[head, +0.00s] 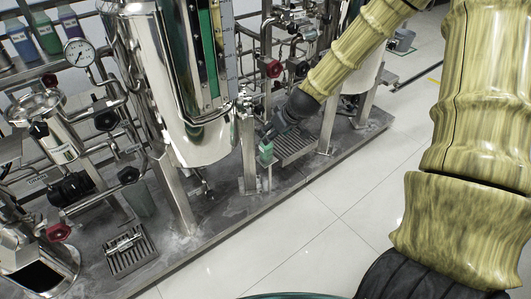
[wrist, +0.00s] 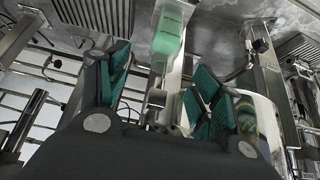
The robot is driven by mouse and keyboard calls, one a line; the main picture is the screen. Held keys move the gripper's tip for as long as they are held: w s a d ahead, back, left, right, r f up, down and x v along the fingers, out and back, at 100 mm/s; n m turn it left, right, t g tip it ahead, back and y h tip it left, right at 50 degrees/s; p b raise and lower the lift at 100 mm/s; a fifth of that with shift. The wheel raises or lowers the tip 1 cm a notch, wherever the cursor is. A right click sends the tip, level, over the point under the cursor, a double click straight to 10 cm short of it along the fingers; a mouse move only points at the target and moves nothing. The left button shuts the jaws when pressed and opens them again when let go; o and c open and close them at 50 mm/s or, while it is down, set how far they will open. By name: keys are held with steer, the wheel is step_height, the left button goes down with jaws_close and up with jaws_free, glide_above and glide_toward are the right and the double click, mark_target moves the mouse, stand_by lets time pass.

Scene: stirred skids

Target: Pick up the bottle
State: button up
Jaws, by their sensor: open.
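A pale green, translucent bottle (wrist: 169,38) shows at the top centre of the wrist view, beyond and between the fingertips. My gripper (wrist: 160,66) is open, its two teal-padded fingers spread to either side with a gap between them. In the head view, my gripper (head: 268,137) reaches down at the centre, beside a steel post. A small light green thing (head: 265,153) shows right at its fingers there, probably the same bottle, partly hidden by the gripper. I cannot tell whether a finger touches it.
A large shiny steel tank (head: 195,135) stands just left of my gripper. Steel posts, pipes and red-handled valves (head: 274,69) crowd around. A floor grate (head: 296,145) lies to the right. Several other bottles (head: 47,35) stand at the upper left. The tiled floor (head: 320,215) in front is clear.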

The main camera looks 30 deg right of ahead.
mark_target(266, 148)
steer(key=shift+a+b+x, duration=0.2)
steer(key=shift+b+x, duration=1.7)
steer(key=shift+x, duration=1.8)
steer(key=c, duration=1.3)
steer(key=shift+r, duration=0.15)
